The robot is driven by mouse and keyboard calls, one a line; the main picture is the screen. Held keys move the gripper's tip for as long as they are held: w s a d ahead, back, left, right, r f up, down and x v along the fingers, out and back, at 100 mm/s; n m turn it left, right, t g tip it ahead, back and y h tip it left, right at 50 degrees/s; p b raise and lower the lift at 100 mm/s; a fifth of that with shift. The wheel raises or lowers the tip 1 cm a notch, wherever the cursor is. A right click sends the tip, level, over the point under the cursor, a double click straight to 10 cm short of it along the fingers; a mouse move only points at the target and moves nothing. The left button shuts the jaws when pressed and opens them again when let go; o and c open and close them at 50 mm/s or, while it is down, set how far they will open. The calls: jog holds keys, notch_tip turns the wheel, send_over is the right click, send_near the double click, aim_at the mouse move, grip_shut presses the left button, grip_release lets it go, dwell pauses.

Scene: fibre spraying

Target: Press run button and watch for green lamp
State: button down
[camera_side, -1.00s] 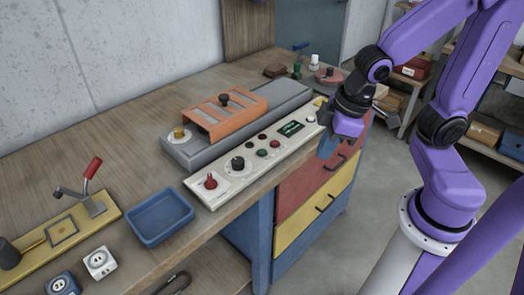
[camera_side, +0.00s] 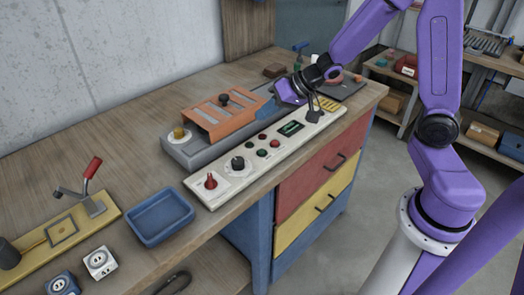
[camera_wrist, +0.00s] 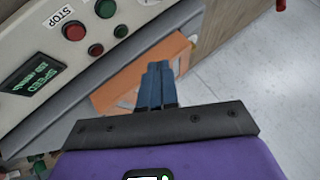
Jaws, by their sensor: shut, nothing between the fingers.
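The cream control panel (camera_side: 220,190) runs along the bench edge. In the wrist view, a red button (camera_wrist: 74,30) sits under a STOP label, with a green button (camera_wrist: 105,8) beside it, which also shows in the side view (camera_side: 262,153). I see no run label. A smaller red round piece (camera_wrist: 96,50) and a small green one (camera_wrist: 121,31) sit in the neighbouring row; the green one looks dark. My gripper (camera_side: 290,92) is above the panel's far end, apart from the buttons. Its blue fingers (camera_wrist: 157,85) are shut and empty; their tips are unclear in the side view.
An orange cover (camera_side: 225,112) with a black knob stands behind the panel. A black stalk (camera_side: 313,107) rises at the panel's right, close to my gripper. A green-lit SPEED display (camera_wrist: 33,76) is beside the buttons. A blue tray (camera_side: 160,217) lies at the left.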

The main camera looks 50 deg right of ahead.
aim_at(265, 151)
jog(key=shift+f, duration=0.1)
jog(key=shift+f, duration=4.3)
jog(key=shift+f, duration=0.1)
jog(key=shift+f, duration=0.35)
jog(key=shift+f, duration=0.45)
jog(key=shift+r, duration=0.9)
